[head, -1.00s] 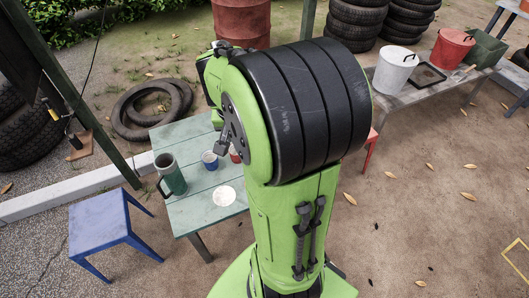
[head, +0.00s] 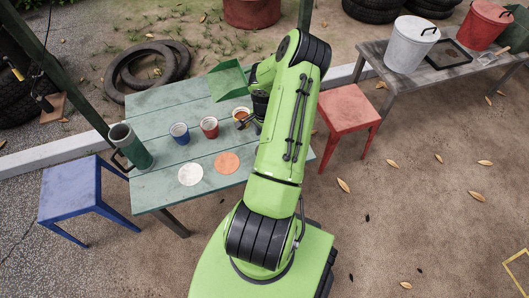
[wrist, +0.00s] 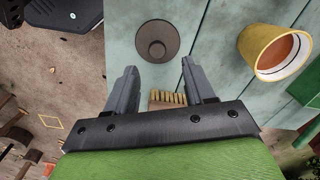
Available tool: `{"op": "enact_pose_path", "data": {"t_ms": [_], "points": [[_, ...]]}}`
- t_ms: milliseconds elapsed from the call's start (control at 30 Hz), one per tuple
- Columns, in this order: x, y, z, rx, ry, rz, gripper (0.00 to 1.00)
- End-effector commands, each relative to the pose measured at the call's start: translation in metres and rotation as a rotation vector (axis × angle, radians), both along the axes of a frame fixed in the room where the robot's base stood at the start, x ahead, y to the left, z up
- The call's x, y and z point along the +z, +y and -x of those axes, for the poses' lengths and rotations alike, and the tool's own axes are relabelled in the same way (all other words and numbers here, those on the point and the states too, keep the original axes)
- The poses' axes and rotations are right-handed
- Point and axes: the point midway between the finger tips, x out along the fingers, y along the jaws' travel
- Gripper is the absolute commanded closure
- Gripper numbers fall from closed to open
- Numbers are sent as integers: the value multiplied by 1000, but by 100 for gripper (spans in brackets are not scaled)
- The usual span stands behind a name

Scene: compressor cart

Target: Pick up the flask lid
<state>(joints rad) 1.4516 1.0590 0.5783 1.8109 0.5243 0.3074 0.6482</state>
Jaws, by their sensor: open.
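The flask lid looks to be the dark grey round disc with a raised knob (wrist: 158,40), lying on the pale green table (wrist: 210,25) in the wrist view. It is just beyond my gripper's fingertips (wrist: 158,75), roughly centred between them, and nothing is held. My gripper is open; it shows partly in the head view (head: 252,122), over the table's right part. My arm hides the lid there. The dark green flask (head: 131,145) with a handle stands upright and open-topped at the table's left end.
A yellow cup (wrist: 275,50) stands close right of the lid, and brush bristles (wrist: 167,98) show between the fingers.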

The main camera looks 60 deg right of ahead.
Motion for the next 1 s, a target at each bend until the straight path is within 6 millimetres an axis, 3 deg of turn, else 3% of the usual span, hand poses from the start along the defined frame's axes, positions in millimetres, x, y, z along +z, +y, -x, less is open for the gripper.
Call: {"op": "enact_pose_path", "data": {"t_ms": [333, 633, 900, 1000], "points": [[-56, 3, 3, 0, -2, -2, 47], [-61, 3, 2, 2, -1, 1, 48], [-61, 3, 2, 2, -1, 0, 90], [-61, 3, 2, 2, -1, 0, 100]]}}
